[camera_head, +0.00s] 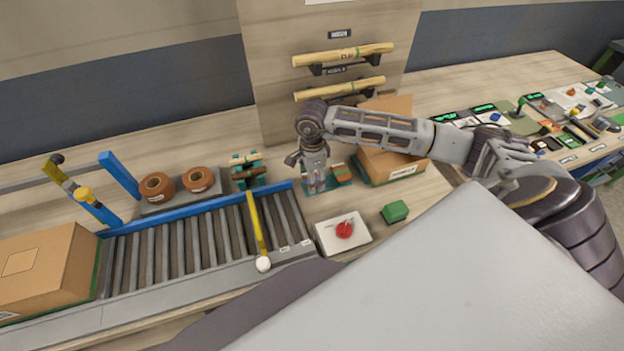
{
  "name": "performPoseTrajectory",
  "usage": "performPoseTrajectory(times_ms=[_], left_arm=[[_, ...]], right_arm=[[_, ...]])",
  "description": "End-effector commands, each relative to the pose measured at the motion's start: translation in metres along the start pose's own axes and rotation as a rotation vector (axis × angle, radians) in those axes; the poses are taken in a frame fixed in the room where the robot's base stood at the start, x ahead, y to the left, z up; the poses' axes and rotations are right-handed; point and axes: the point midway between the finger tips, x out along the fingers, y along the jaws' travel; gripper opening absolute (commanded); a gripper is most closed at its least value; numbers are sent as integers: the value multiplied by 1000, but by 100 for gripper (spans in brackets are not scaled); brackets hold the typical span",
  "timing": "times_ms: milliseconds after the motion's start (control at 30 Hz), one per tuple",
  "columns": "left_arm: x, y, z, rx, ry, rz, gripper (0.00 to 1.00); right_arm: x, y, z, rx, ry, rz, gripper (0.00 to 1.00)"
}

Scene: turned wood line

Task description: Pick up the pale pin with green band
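A small green rack (243,183) stands behind the roller conveyor. A pale wooden piece (243,158) lies across its top and a dark brown piece (249,172) lies lower. I cannot make out a green band on the pale piece at this size. My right gripper (315,188) points down to the right of this rack, apart from it. It is over or beside a second green holder (343,181) with a brown piece, partly hidden by the gripper. Whether its fingers are open or shut is unclear. My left gripper is not in view.
Two long pale pins, upper (343,54) and lower (340,90), lie on wall brackets. The roller conveyor (185,248) carries a large carton (45,265). A red button box (344,231) and green block (395,211) are nearer.

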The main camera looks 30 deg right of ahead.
Motion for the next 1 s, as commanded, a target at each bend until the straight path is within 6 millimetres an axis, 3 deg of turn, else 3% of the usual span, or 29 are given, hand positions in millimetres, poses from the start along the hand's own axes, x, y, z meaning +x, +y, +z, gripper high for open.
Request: performPoseTrajectory(times_ms=[467,1000], left_arm=[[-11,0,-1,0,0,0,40],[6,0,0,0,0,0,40]], right_arm=[[-6,0,0,0,0,1,51],[-87,-1,0,0,-1,-3,51]])
